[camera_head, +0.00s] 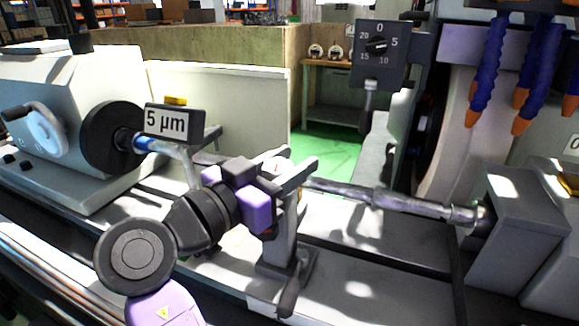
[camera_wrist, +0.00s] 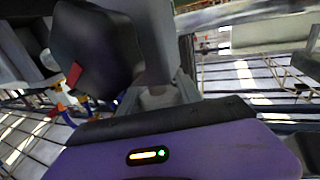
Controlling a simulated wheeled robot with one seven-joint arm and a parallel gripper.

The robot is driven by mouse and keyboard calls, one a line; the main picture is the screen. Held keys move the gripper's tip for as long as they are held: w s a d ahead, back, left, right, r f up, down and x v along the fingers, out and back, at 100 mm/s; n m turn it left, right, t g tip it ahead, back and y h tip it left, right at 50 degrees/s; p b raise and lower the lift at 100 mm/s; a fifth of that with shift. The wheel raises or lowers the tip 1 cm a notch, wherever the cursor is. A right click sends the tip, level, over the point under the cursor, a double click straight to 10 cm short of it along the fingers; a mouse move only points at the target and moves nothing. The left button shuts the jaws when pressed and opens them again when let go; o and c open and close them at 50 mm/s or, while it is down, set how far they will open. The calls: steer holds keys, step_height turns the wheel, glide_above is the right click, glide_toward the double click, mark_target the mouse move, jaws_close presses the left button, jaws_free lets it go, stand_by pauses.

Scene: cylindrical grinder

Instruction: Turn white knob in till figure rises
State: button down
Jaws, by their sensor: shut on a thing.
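My gripper (camera_head: 272,185), black and purple, is at the upright grey steady rest (camera_head: 285,235) around the long steel shaft (camera_head: 410,203). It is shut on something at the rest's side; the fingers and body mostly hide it. A small pale patch shows just above the fingers, and I take the held thing to be the white knob, though its outline is not clear. The display (camera_head: 168,122) left of my gripper reads "5 µm". In the wrist view, a dark blocky part (camera_wrist: 95,50) and a grey bracket (camera_wrist: 145,45) stand close ahead; the held thing cannot be made out there.
A white handwheel (camera_head: 45,130) is on the headstock at left. A dial box (camera_head: 380,52) marked 0 to 20 hangs at upper right. Blue coolant hoses (camera_head: 490,55) hang by the grinding wheel. The tailstock (camera_head: 515,225) holds the shaft's right end.

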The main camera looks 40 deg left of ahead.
mark_target(267, 177)
steer(key=c, duration=0.8)
jaws_free()
steer(key=shift+s+a+b, duration=0.2)
steer(key=shift+s+b, duration=0.05)
steer(key=shift+s, duration=1.7)
steer(key=shift+s+a+b, duration=0.15)
steer(key=shift+s+b, duration=0.1)
steer(key=shift+s, duration=1.7)
